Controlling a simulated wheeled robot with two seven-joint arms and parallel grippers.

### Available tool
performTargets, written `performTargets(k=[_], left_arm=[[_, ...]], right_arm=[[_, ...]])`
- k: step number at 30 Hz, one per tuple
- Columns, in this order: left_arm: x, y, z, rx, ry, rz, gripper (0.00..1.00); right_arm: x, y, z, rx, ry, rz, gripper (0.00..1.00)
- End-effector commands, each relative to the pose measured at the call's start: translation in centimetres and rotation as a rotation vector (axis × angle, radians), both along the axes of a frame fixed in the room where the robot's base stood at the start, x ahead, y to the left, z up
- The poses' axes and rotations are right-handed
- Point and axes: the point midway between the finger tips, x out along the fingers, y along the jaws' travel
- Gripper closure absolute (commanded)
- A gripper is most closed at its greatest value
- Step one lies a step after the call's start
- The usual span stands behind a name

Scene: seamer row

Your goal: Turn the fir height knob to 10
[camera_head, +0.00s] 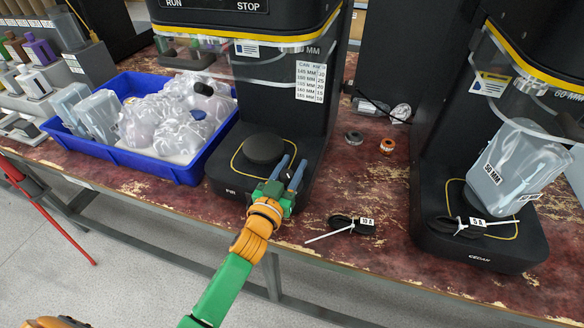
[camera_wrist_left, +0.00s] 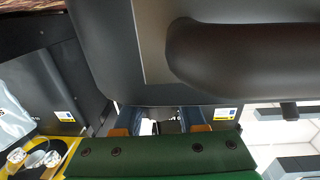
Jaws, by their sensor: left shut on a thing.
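The fir seamer (camera_head: 231,191) is a black machine with "FIR" on the front of its base and a round black plate (camera_head: 263,149) on top. My left gripper (camera_head: 288,168) is at the right front of this base, its two blue fingers pointing towards the machine. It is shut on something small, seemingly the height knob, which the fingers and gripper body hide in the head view. In the left wrist view the fingers (camera_wrist_left: 166,122) reach to the black base, with a small pale and dark part between them. No knob scale can be read.
A blue bin (camera_head: 185,172) of clear bagged things stands left of the fir seamer. A card (camera_head: 310,82) of sizes hangs above. A black tagged item (camera_head: 352,225) lies right of my gripper. The cedar seamer (camera_head: 480,257) at right holds a clear tilted container (camera_head: 515,172).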

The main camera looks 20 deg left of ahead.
Motion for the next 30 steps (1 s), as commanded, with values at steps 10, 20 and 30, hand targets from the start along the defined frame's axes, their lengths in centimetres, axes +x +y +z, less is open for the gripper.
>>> performTargets(k=[10, 20, 30], left_arm=[[-0.01, 0.32, 0.11, 0.0, 0.0, 0.067, 1.0], [-0.01, 0.35, 0.08, 0.0, 0.001, 0.067, 0.3], [0.0, 0.39, 0.05, 0.0, 0.001, 0.066, 0.3]], right_arm=[[0.04, -0.04, -0.6, -0.001, -0.001, 0.0, 0.5], [0.05, -0.03, -0.6, -0.001, -0.001, 0.0, 0.5], [0.05, -0.01, -0.58, 0.0, -0.001, 0.0, 0.5]])
